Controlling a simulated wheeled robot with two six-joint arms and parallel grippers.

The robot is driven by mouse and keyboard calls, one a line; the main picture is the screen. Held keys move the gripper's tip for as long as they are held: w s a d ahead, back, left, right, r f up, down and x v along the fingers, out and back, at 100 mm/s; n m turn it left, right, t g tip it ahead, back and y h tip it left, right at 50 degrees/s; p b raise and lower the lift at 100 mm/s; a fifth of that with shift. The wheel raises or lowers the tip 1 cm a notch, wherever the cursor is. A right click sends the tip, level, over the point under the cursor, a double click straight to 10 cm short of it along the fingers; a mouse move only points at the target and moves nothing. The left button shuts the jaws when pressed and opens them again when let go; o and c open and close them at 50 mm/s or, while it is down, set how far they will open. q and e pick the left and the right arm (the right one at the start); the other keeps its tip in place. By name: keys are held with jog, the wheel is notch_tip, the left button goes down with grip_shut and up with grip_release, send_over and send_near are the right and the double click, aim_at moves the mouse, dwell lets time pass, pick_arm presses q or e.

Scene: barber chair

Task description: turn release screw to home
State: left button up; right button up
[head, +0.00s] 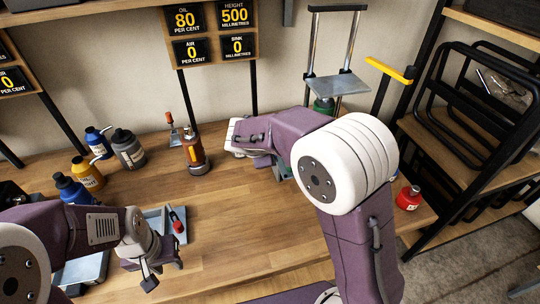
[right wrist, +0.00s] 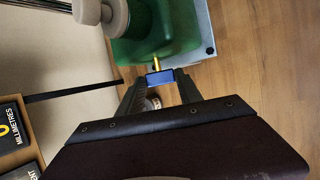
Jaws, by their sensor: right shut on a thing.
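In the right wrist view, a green body (right wrist: 165,35) on a grey plate has a short brass stem ending in a blue tab (right wrist: 160,77), which looks like the release screw. My right gripper (right wrist: 159,84) is shut on the blue tab from both sides. The tab's turn angle and any home mark cannot be told. My left gripper (head: 163,274) is open and empty over the front left of the bench, near a grey tray (head: 152,218).
Display panels (head: 215,32) read oil 80, height 500, air 0, sink 0. Bottles (head: 128,148) stand at the left, and an orange-and-brown canister (head: 193,152) at the back. A red-handled tool (head: 177,219) lies in the tray. A red bottle (head: 408,197) is at the right. The bench (head: 240,230) middle is clear.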

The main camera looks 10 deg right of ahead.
jog(key=o, duration=1.4)
jog(key=v, duration=0.9)
jog(key=shift+p, duration=0.35)
